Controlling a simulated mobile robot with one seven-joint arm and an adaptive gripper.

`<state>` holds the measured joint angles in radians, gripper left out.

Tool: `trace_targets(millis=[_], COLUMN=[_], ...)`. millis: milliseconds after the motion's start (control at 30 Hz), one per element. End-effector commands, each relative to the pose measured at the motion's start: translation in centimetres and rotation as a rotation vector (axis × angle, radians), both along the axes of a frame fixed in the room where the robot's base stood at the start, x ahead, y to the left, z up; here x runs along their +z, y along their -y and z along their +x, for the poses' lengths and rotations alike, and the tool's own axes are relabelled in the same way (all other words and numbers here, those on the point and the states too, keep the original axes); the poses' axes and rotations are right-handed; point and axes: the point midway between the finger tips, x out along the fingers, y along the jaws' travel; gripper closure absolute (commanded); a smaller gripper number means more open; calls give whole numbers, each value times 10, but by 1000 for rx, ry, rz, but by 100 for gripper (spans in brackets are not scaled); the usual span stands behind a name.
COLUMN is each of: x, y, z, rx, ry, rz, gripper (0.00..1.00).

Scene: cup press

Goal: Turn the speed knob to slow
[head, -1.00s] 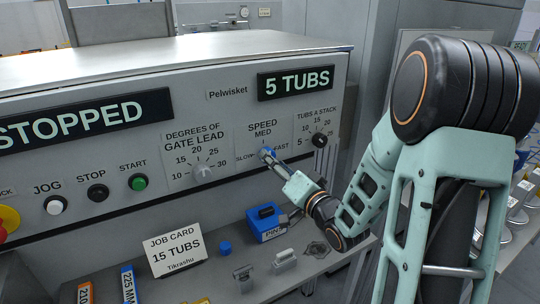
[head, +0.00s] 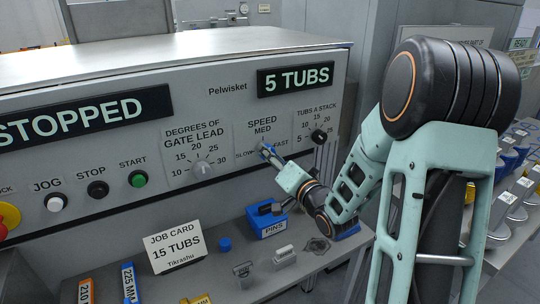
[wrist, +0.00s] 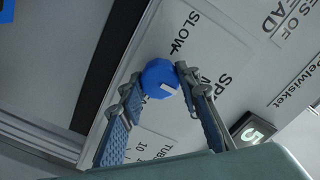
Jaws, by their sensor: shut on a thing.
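The speed knob (head: 265,149) is on the machine's grey front panel, under the words SPEED and MED, with SLOW to its left and FAST to its right. In the wrist view it is a blue, faceted knob (wrist: 158,76) with a short white mark turned away from the SLOW lettering (wrist: 178,38). My gripper (head: 268,152) is at the knob, with its fingertips on either side of it (wrist: 158,82). It is shut on the knob. One finger covers part of the scale, so the exact setting cannot be told.
The gate lead knob (head: 202,168) is to the left and the tubs-a-stack knob (head: 319,136) is close on the right. Below, the shelf holds a job card (head: 175,246), a blue PINS box (head: 268,223) and small metal parts. The STOPPED display (head: 75,120) is lit.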

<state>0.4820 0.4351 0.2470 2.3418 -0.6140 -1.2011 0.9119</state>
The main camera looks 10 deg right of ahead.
Motion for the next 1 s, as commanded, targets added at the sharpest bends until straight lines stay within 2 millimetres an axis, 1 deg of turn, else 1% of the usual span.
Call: trace_targets(millis=[267, 467, 1000], x=[-1, -3, -4], y=[0, 0, -1], z=[0, 0, 0], rx=[0, 1, 0], ry=[15, 51, 207], rz=[-41, -148, -621], gripper=[94, 94, 94])
